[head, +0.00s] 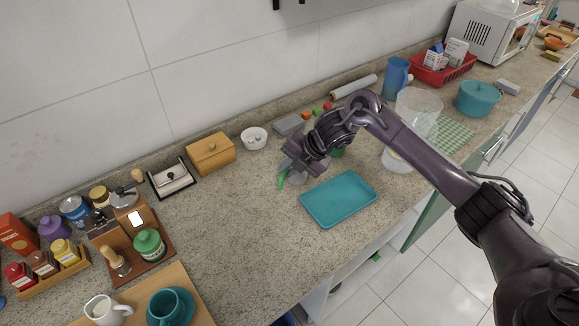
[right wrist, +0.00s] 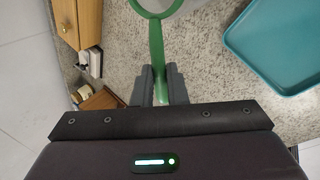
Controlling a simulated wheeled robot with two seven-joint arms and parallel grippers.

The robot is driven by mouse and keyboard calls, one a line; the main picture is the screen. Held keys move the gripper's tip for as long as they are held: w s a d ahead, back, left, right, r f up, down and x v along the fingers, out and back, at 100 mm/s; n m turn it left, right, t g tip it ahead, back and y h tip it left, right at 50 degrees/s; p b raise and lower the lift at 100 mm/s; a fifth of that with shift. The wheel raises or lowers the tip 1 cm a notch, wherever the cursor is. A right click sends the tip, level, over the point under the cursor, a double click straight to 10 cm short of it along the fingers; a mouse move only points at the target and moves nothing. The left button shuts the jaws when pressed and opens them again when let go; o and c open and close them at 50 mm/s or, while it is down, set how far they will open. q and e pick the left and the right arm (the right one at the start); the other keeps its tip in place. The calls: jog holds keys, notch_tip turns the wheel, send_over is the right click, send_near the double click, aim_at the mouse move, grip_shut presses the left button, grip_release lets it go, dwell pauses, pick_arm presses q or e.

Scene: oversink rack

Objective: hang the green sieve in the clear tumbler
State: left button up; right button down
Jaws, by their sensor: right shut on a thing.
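The green sieve's handle (right wrist: 156,50) runs between the two fingers of my right gripper (right wrist: 160,86) in the right wrist view. Its green ring (right wrist: 136,6) is at the top edge there, partly cut off, with a pale grey area inside it. In the head view my right gripper (head: 288,168) is low over the counter, left of the teal tray, with a bit of the green sieve (head: 282,180) showing below it. A pale, see-through shape (head: 298,178) sits just beside it; I cannot tell whether it is the clear tumbler or the sieve's mesh. My left gripper is out of view.
The teal tray (head: 338,199) lies close on the right. A green item (head: 337,153) is partly hidden behind my right gripper. A white bowl (head: 254,138) and a wooden box (head: 211,154) stand towards the wall.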

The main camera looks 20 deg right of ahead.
jog(key=shift+f, duration=0.15)
jog(key=c, duration=1.4)
grip_release()
jog(key=shift+o, duration=0.2)
